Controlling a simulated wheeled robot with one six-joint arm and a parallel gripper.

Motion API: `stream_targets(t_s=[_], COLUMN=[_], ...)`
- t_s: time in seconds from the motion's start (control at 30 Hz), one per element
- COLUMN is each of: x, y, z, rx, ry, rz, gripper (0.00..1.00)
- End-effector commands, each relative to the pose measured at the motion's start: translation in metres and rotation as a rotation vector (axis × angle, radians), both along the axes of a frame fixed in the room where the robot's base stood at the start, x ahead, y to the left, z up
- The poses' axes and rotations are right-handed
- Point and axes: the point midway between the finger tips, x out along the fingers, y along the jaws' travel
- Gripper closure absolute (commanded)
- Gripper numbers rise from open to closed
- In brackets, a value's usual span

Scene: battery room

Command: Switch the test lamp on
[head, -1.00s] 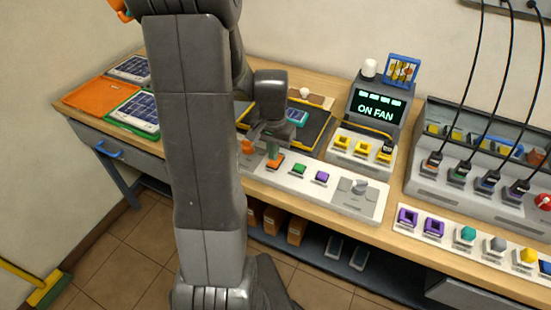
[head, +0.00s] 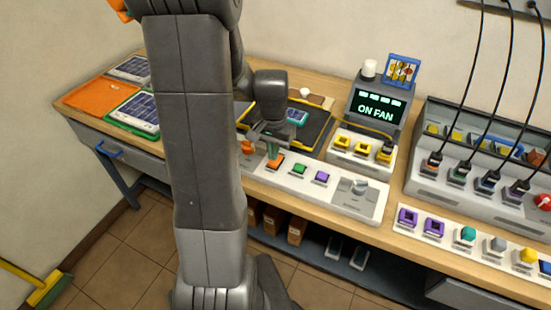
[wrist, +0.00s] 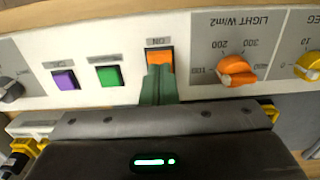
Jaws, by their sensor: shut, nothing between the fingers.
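The orange push button (head: 275,165) sits on the white control panel (head: 330,196) along the bench's front. In the wrist view the orange button (wrist: 161,60) has an upside-down ON label above it. My gripper (head: 273,154) points down at this button. Its shut green fingers (wrist: 157,86) overlap the button's lower part in the wrist view, at or very near its face. I cannot tell whether the button is pressed. The fingers hold nothing. I cannot identify the test lamp itself with certainty.
Beside it are a green button (wrist: 108,75), a purple button (wrist: 65,80) and an orange LIGHT W/m2 dial (wrist: 237,70). A display box (head: 378,107) reads ON FAN and has a white dome on top. Solar panels lie at the left. A cabled charger (head: 470,180) stands at the right.

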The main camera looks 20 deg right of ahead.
Motion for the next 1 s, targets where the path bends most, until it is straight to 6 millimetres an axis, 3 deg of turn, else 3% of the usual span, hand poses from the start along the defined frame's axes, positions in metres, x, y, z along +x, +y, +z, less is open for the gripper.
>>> stream_targets(t_s=[1.0], x=[-0.0001], y=[0.0], z=[-0.0086], rx=[0.001], ry=[0.001], rz=[0.0], gripper=[1.0])
